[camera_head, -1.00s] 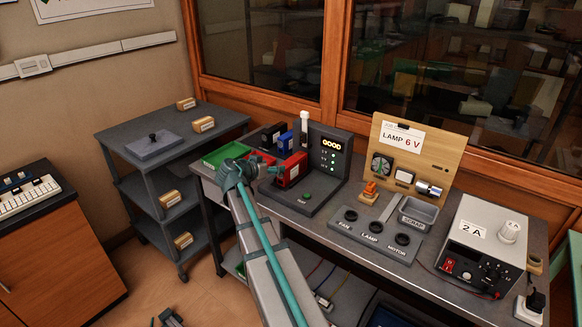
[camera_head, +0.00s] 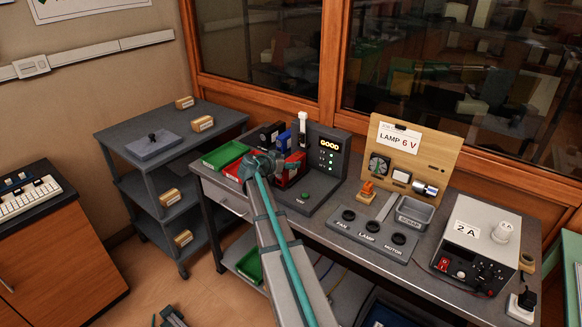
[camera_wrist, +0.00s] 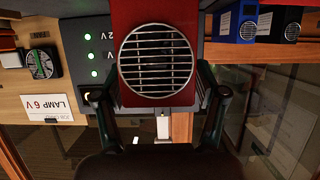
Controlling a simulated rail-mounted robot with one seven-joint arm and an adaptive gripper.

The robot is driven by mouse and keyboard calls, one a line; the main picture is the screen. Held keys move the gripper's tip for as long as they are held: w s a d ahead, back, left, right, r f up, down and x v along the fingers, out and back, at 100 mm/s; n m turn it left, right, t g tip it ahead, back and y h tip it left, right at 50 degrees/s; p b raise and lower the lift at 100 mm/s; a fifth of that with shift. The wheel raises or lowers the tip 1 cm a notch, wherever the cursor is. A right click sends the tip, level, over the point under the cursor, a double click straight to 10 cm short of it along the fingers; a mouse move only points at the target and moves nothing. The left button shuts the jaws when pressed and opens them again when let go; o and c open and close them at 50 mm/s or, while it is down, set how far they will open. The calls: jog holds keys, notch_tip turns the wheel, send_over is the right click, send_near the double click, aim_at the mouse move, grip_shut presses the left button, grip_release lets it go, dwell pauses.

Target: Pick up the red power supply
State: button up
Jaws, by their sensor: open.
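The red power supply (camera_wrist: 160,100) fills the top middle of the wrist view, its round silver fan grille facing the camera. In the head view the red power supply (camera_head: 291,178) stands at the tester and is partly hidden by my gripper (camera_head: 274,165). In the wrist view my gripper (camera_wrist: 160,92) is open, with one dark finger on either side of the red body near the grille. I cannot tell whether the fingers touch it.
The tester (camera_head: 328,150) shows GOOD and green lights. A blue supply (camera_head: 284,142) and a black supply (camera_head: 268,134) stand behind my gripper. A green tray (camera_head: 224,155) lies at left. A wooden lamp board (camera_head: 440,150) and a grey supply unit (camera_head: 475,240) stand at right.

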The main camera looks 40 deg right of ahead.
jog(key=shift+x, duration=1.05)
jog(key=shift+c, duration=0.3)
grip_shut()
